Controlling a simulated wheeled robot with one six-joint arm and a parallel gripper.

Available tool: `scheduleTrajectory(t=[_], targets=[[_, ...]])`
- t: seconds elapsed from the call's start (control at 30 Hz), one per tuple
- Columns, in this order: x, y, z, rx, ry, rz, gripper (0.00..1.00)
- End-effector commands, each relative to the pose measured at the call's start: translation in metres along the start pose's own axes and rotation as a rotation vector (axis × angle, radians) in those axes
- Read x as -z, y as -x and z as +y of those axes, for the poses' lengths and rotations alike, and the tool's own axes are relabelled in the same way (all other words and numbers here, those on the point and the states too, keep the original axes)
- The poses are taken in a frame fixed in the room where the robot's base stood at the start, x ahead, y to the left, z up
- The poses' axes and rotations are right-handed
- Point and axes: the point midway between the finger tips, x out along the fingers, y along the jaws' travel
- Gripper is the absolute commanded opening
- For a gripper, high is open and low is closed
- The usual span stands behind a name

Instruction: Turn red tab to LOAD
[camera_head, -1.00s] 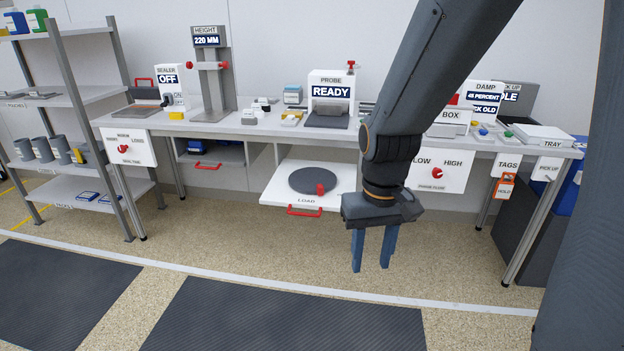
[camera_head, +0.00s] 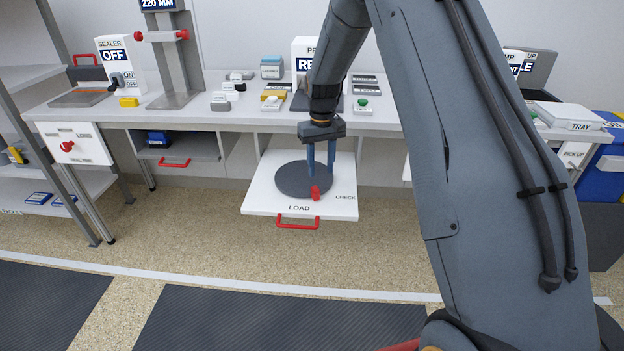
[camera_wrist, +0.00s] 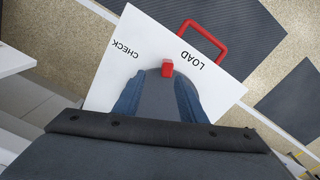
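A dark grey round turntable (camera_head: 290,182) sits on a pulled-out white tray (camera_head: 262,205). The red tab (camera_head: 315,192) stands at the disc's front edge, between the printed words LOAD (camera_head: 299,208) and CHECK (camera_head: 345,196), closer to LOAD. My gripper (camera_head: 321,174) is open, pointing down over the right part of the disc, just behind the tab. In the wrist view the red tab (camera_wrist: 167,69) lies ahead of the blue fingers (camera_wrist: 158,100), roughly in line with the gap between them, with nothing gripped. I cannot tell whether a fingertip touches the disc.
A red handle (camera_head: 298,223) is on the tray's front edge. The bench (camera_head: 225,118) with several instruments is behind and above the tray. A drawer with a red handle (camera_head: 174,163) is to the left. The floor in front is clear.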

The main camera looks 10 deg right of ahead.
Motion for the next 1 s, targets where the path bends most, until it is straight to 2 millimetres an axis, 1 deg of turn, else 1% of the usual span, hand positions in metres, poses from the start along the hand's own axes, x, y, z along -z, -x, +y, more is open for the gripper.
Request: scheduleTrajectory(t=[0.1, 0.2, 0.4, 0.5, 0.63, 0.87, 0.9, 0.97, 1.0], targets=[[0.001, -0.013, -0.015, 0.000, 0.021, -0.003, 0.38], [0.001, -0.029, -0.023, 0.001, 0.032, -0.004, 0.38], [0.002, -0.058, -0.026, 0.000, 0.035, -0.002, 0.38], [0.001, -0.067, -0.025, 0.000, 0.034, -0.002, 0.38], [0.002, -0.073, -0.024, 0.000, 0.033, 0.000, 0.38], [0.002, -0.074, -0.023, 0.000, 0.031, 0.000, 0.38], [0.002, -0.074, -0.023, 0.000, 0.031, 0.000, 0.34], [0.002, -0.074, -0.022, 0.000, 0.031, 0.000, 0.24], [0.002, -0.074, -0.022, 0.000, 0.030, 0.000, 0.17]])
